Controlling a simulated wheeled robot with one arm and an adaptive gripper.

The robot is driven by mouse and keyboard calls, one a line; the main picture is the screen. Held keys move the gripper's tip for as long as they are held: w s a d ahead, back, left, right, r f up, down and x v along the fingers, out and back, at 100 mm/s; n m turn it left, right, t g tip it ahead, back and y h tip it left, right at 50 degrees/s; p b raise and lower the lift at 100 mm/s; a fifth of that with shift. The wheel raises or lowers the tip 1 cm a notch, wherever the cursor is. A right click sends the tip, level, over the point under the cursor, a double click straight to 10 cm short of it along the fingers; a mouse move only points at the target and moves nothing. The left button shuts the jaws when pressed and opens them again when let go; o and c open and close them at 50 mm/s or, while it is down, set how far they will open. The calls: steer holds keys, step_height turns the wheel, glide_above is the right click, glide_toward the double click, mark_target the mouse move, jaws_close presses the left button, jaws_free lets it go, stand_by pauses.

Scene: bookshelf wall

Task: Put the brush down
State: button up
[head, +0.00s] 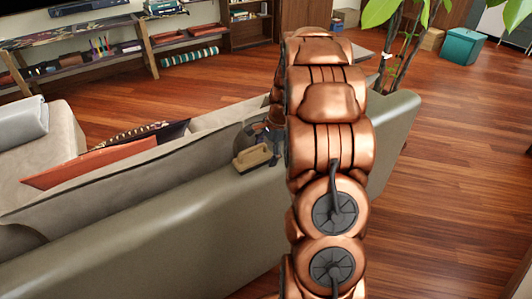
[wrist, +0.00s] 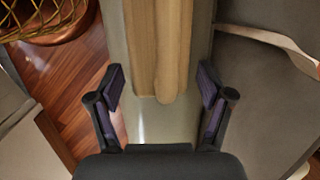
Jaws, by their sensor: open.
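The brush (head: 253,157) is a light wooden block with a dark underside, on the top of the sofa's back (head: 180,215) in the head view. In the wrist view the brush (wrist: 155,45) is a pale wooden shape reaching down from the top edge, lying along the narrow olive top of the sofa back. My gripper (wrist: 162,85) is open, its two dark fingers apart on either side of the brush's near end, with gaps on both sides. In the head view my arm hides most of the gripper. The brush's far end is out of the wrist view.
An orange cushion (head: 95,165) lies on the sofa seat side. A low shelf (head: 100,58) with books stands at the back. A leafy plant (head: 400,45) and a teal box (head: 462,46) are at upper right. Wooden floor (head: 450,170) is clear at the right.

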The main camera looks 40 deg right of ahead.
steer(key=b+v, duration=0.1)
steer(key=v, duration=1.1)
steer(key=s+a+r+n+g, duration=0.1)
steer(key=s+a+n, duration=0.45)
steer(key=a, duration=0.45)
steer(key=s+a+n+g, duration=0.1)
steer(key=s+a+n, duration=0.4)
steer(key=a, duration=0.5)
steer(key=s+a+f+n+h, duration=0.1)
steer(key=s+a+n, duration=0.3)
steer(key=s, duration=0.5)
steer(key=s+a+f+n+g+h, duration=0.1)
steer(key=s+a+f+n, duration=0.2)
steer(key=s, duration=0.7)
steer(key=shift+a+n+g, duration=0.3)
steer(key=shift+a+n, duration=0.35)
steer(key=shift+r, duration=0.15)
